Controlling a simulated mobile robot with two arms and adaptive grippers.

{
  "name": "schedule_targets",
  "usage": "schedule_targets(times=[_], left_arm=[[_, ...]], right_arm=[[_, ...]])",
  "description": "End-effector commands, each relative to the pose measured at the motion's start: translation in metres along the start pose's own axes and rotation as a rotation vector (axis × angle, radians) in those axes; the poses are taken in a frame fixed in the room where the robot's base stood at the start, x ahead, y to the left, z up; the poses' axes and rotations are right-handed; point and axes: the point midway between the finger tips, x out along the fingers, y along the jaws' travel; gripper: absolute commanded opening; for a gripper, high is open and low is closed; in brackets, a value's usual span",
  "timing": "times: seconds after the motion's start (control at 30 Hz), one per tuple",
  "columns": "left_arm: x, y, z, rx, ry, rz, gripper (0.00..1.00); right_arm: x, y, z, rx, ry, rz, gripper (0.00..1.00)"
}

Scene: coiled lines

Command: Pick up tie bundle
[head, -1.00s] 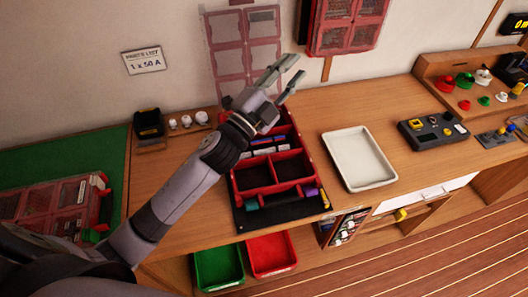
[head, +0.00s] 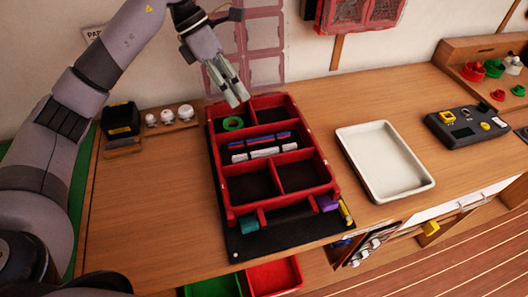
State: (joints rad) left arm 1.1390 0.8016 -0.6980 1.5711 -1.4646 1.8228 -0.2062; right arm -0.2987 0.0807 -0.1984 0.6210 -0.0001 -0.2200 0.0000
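A red compartment box (head: 325,181) stands open on a black mat. Its middle compartment holds small bundles: white ones (head: 265,153) in front and blue-and-red ones (head: 262,140) behind. I cannot tell which is the tie bundle. My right gripper is out of view.
A white tray (head: 424,183) stands to the right, with a grey device (head: 468,127) beyond it. A black holder (head: 121,120) and several white round pieces stand at the left. The box's clear lid stands upright behind it. Bare wood lies between box and tray.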

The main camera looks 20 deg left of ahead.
Motion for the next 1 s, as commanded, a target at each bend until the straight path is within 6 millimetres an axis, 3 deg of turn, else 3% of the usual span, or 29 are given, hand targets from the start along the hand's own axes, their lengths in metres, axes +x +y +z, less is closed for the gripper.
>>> schedule_targets(times=[0.43,0.77,1.0], left_arm=[[0.091,-0.003,0.001,0.002,0.003,-0.007,0.29],[0.12,-0.003,0.002,0.001,0.001,-0.006,0.29],[0.156,-0.003,0.003,0.0,0.001,-0.007,0.29]], right_arm=[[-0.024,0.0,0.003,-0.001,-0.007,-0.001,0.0],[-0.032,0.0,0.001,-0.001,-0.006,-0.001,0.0],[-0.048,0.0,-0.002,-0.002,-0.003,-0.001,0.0]])
